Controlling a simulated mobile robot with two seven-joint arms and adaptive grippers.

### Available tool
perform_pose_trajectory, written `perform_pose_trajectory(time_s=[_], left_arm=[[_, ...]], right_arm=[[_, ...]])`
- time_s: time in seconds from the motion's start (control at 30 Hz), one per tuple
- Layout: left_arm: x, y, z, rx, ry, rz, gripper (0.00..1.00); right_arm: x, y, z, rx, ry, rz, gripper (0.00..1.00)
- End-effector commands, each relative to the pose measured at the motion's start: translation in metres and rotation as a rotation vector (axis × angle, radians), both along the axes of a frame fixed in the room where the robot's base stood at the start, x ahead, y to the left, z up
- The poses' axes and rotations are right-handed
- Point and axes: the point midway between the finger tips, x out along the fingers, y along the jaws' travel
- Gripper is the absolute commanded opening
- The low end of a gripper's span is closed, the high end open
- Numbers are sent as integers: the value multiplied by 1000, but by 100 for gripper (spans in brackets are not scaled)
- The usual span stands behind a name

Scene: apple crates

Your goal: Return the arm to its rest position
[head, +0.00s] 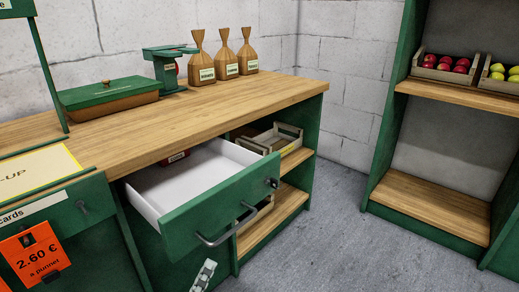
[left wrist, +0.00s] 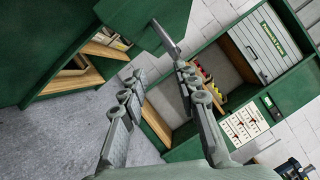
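My left gripper (head: 204,275) shows as a small grey piece at the bottom edge of the head view, below the open drawer's front; most of it is out of frame. In the left wrist view its two fingers (left wrist: 157,72) stand apart with nothing between them. The green-fronted white drawer (head: 215,208) is pulled out from the counter. Its grey bar handle (head: 236,228) is empty and lies above the gripper in the head view. A grey bar in the wrist view, likely this handle (left wrist: 164,40), appears near one fingertip; I cannot tell the distance. My right gripper is not in view.
The wooden counter (head: 200,105) carries a green-lidded box (head: 108,100), a green scale (head: 168,68) and three paper bags (head: 226,62). A crate (head: 275,140) sits on its side shelf. A green shelf unit (head: 432,205) stands right, across clear grey floor (head: 325,235).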

Motion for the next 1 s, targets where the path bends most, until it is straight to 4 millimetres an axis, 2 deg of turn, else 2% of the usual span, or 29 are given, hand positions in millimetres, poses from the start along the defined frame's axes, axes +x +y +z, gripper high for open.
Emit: perform_pose_trajectory(time_s=[0.13, 0.23, 0.33, 0.4, 0.5, 0.6, 0.7, 0.8, 1.0], left_arm=[[15, 52, -49, -313, 266, 164, 31], [11, 91, -100, -616, 495, 343, 31], [-11, 118, -153, -913, 705, 556, 31], [-34, 129, -186, -1095, 829, 717, 31], [-70, 136, -219, -1296, 963, 941, 31], [-102, 137, -237, -1420, 1048, 1125, 31], [-123, 136, -246, -1483, 1091, 1245, 31], [-131, 135, -248, -1509, 1106, 1296, 31], [-132, 135, -249, -1511, 1108, 1303, 31]], right_arm=[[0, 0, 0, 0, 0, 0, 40], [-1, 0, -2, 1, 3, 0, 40], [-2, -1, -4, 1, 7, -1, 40], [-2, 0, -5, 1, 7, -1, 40], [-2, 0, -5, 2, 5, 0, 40], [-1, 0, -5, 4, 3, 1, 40], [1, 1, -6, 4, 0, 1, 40], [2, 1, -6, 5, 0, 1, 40], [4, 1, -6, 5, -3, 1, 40]])
